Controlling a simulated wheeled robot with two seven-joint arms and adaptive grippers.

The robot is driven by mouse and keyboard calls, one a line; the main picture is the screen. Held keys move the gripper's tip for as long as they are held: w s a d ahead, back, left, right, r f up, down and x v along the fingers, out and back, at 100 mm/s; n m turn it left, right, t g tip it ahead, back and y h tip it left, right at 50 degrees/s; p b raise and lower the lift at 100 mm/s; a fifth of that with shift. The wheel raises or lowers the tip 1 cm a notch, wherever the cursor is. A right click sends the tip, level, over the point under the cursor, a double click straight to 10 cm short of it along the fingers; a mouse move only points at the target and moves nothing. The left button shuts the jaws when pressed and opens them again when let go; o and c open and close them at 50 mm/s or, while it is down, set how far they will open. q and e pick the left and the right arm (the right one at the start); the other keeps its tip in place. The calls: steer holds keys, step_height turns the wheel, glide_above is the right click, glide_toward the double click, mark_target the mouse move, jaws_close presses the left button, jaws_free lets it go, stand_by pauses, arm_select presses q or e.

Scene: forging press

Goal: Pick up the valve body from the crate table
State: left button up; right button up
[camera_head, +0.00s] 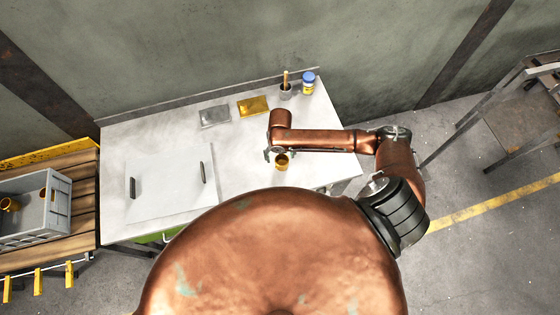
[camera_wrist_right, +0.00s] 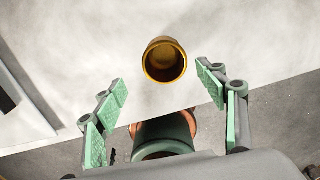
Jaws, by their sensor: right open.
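A gold, hollow, cup-like part (camera_head: 282,162), perhaps a valve body, stands on the white table just below my right gripper (camera_head: 280,153). In the right wrist view the gold part (camera_wrist_right: 165,60) shows its dark open mouth. My right gripper (camera_wrist_right: 163,88) is open, with its green-padded fingers spread to either side and the part ahead of and between them, not gripped. Another gold part (camera_head: 10,204) lies in the grey crate (camera_head: 58,205) at the far left; the crate wall partly hides what is inside. My left gripper is not in view.
The crate rests on a wooden-slatted table (camera_head: 84,204). The white table (camera_head: 238,145) holds a board with two dark handles (camera_head: 165,185), a grey plate (camera_head: 214,116), a gold plate (camera_head: 253,107), a cup (camera_head: 286,92) and a blue-lidded jar (camera_head: 308,84). A wall stands behind.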

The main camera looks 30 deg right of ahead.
mark_target(282, 164)
steer(key=f, duration=0.1)
steer(key=f+p, duration=0.1)
steer(key=f, duration=0.1)
steer(key=shift+d+f, duration=0.1)
steer(key=shift+d, duration=0.25)
step_height(282, 164, down, 3)
steer(key=shift+d+r, duration=0.1)
steer(key=shift+w, duration=0.1)
steer(key=c, duration=1.1)
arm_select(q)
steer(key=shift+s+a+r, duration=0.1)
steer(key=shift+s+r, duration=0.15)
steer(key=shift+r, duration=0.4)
arm_select(e)
steer(key=c, duration=0.5)
